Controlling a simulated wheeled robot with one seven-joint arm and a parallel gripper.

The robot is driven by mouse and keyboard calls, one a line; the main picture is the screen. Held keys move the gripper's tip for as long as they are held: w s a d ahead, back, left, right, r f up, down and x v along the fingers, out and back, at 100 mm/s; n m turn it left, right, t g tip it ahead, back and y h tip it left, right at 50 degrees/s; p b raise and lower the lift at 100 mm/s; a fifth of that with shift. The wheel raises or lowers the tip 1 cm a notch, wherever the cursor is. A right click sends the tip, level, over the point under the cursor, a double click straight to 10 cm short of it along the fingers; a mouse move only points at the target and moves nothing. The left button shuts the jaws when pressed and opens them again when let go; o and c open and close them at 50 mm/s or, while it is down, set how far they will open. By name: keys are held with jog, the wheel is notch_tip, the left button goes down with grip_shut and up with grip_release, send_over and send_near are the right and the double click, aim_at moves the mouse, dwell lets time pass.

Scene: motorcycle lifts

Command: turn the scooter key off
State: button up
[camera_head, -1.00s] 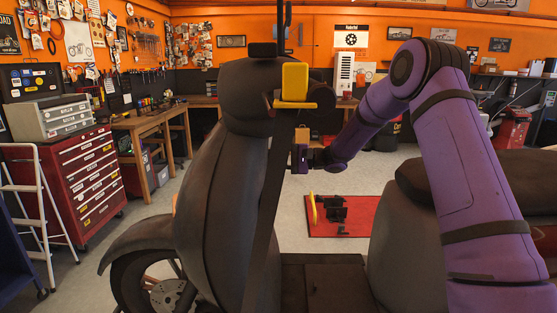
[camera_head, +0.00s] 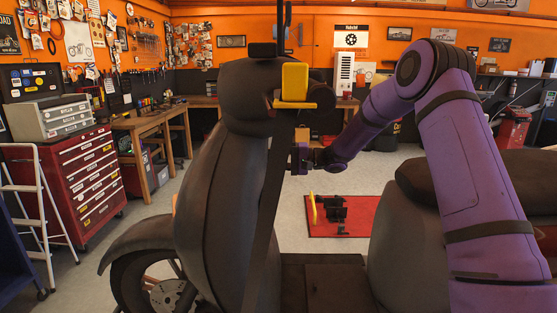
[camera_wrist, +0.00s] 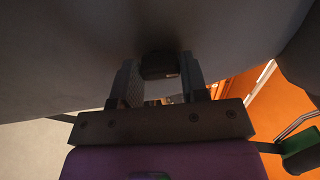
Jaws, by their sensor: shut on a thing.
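The dark grey scooter (camera_head: 225,190) stands side-on in the head view, with its front shield and handlebar at centre left. In the wrist view its grey panel (camera_wrist: 60,50) fills the upper part. The small black key (camera_wrist: 160,66) sticks out of that panel between the two fingers of my gripper (camera_wrist: 161,75). The fingers appear shut on the key, one on each side. In the head view my gripper (camera_head: 294,158) is at the rider's side of the front shield, below the handlebar. The key and fingertips are hidden there.
A yellow piece (camera_head: 294,82) sits on the handlebar just above my gripper. The scooter seat (camera_head: 470,180) lies at the right, under my arm. A red mat (camera_head: 350,222) with black parts lies on the floor beyond. A red tool chest (camera_head: 80,185) stands at the left.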

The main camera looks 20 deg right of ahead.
jog(key=shift+f, duration=0.1)
jog(key=o, duration=0.9)
jog(key=shift+d, duration=0.1)
jog(key=v, duration=1)
jog(key=shift+s+d, duration=0.15)
jog(key=shift+d, duration=0.2)
